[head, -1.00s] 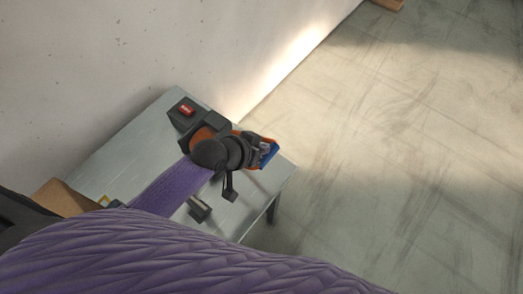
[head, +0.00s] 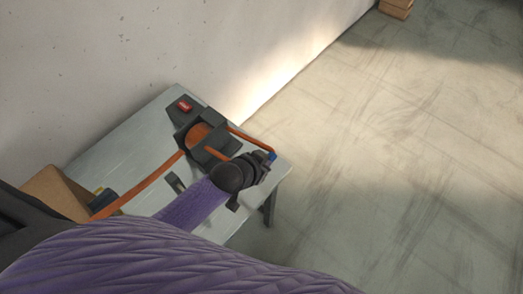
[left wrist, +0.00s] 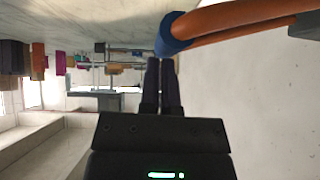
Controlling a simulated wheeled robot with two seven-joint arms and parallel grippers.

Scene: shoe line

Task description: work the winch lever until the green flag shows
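The winch (head: 190,127) is a dark housing with an orange drum on the table. Its indicator (head: 184,105) shows red; I see no green. The orange lever (head: 248,139) reaches to the right and ends in a blue grip (head: 272,156). In the left wrist view the blue grip (left wrist: 171,36) is large, just beyond the fingertips. My left gripper (head: 266,160) is at that end. Its two dark fingers (left wrist: 160,62) lie close together with nothing visible between them. I cannot tell whether they touch the grip. My right gripper is not in view.
An orange strap (head: 145,185) runs from the drum to the left across the grey table (head: 120,150). A cardboard box (head: 57,193) stands at the left. The wall is behind the table; open floor (head: 400,190) lies to the right.

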